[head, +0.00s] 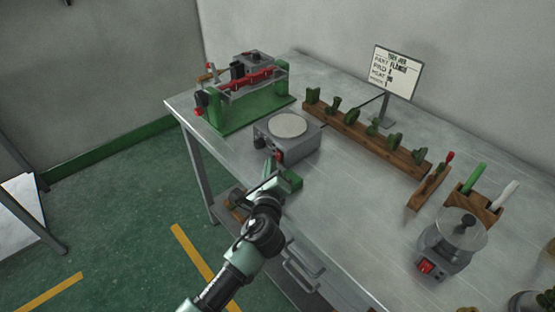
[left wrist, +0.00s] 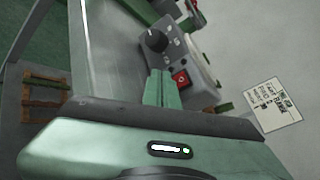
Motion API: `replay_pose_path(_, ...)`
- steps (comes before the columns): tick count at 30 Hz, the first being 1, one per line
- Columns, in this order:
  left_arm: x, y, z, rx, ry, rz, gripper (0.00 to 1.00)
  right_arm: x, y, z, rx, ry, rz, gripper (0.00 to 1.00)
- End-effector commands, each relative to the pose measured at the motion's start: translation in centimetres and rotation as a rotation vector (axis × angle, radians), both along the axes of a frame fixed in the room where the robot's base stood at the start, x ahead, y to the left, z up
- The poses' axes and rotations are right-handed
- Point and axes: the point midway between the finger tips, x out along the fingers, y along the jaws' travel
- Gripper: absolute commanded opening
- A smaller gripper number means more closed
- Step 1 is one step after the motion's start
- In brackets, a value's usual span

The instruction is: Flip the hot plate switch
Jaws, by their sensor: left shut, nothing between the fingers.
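The hot plate (head: 308,142) is a grey box with a round pale top, standing near the front edge of the metal table. Its front face has a black knob (head: 259,142) and a red switch (head: 280,156). In the left wrist view, the red switch (left wrist: 181,79) is just right of the fingertips and the black knob (left wrist: 155,41) is beyond them. My left gripper (head: 269,165) is shut and empty, its fingertips close in front of the hot plate's front face. I cannot tell whether they touch it. My right gripper is not in view.
A green-based machine (head: 245,112) stands left of the hot plate. A wooden rack (head: 365,142) with green pieces runs behind and to the right. A sign (head: 396,73) stands at the back. The table's middle is clear.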

Motion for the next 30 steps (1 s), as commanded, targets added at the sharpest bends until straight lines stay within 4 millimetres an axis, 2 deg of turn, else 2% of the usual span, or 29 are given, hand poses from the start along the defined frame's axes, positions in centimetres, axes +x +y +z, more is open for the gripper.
replay_pose_path(21, 0.3, -0.4, -0.1, 0.0, 0.001, -0.001, 0.0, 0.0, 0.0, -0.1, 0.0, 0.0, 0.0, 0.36)
replay_pose_path(30, -0.3, 0.5, 0.2, 0.001, 0.001, 0.0, 0.0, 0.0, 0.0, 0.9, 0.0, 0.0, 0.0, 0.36)
